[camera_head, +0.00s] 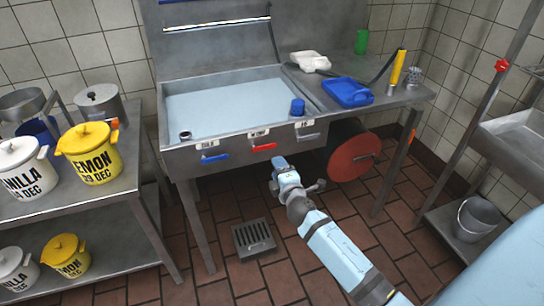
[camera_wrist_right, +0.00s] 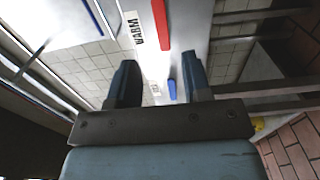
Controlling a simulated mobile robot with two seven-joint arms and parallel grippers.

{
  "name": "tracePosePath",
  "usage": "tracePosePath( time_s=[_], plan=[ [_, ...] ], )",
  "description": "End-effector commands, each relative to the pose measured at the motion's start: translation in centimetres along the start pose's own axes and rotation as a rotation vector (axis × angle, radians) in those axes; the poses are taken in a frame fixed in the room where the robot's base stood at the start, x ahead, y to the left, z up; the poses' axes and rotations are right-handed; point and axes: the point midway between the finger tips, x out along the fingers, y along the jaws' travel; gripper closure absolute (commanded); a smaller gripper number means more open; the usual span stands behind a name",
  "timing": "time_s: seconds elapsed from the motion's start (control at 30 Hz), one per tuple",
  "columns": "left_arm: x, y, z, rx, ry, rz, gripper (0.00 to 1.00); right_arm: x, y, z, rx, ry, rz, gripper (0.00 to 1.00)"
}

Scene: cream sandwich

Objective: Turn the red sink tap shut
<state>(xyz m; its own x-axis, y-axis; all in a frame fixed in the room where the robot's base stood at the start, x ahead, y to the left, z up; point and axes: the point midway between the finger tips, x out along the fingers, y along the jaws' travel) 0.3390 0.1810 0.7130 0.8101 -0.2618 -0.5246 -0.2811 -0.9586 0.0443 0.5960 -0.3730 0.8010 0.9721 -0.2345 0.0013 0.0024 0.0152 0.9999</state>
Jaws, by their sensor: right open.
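The red sink tap (camera_head: 264,147) is a short lever on the front panel of the steel sink (camera_head: 228,143), under a small white label. A blue lever (camera_head: 215,157) is to its left and a grey lever (camera_head: 309,137) to its right. My right gripper (camera_head: 280,163) is just below and right of the red tap, apart from it. In the wrist view, my right gripper (camera_wrist_right: 160,78) is open and empty. The red tap (camera_wrist_right: 161,25) lies beyond the fingertips, beside a label reading WARM, with the blue lever (camera_wrist_right: 172,90) between the fingers. My left gripper is not in view.
A red round-ended drum (camera_head: 353,158) hangs under the counter, right of my gripper. A blue cup (camera_head: 298,107) stands on the sink's front rim. A left table holds yellow and white pots (camera_head: 91,153). A floor drain (camera_head: 254,238) lies below; a bucket (camera_head: 476,219) stands at right.

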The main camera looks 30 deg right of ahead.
Motion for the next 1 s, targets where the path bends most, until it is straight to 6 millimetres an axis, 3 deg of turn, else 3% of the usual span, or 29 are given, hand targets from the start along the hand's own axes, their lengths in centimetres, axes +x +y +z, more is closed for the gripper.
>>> tracePosePath(
  time_s=[0.2,0.87,1.0],
  plan=[
    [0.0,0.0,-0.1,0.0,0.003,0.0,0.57,-3.0,0.0,0.0,-0.001,0.0,-0.001,0.55],
    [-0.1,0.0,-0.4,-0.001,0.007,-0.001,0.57,-3.6,0.0,0.0,0.001,0.001,0.0,0.55],
    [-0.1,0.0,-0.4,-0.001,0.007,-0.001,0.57,-5.5,-1.3,-0.9,0.114,0.019,-0.049,0.55]
  ],
)
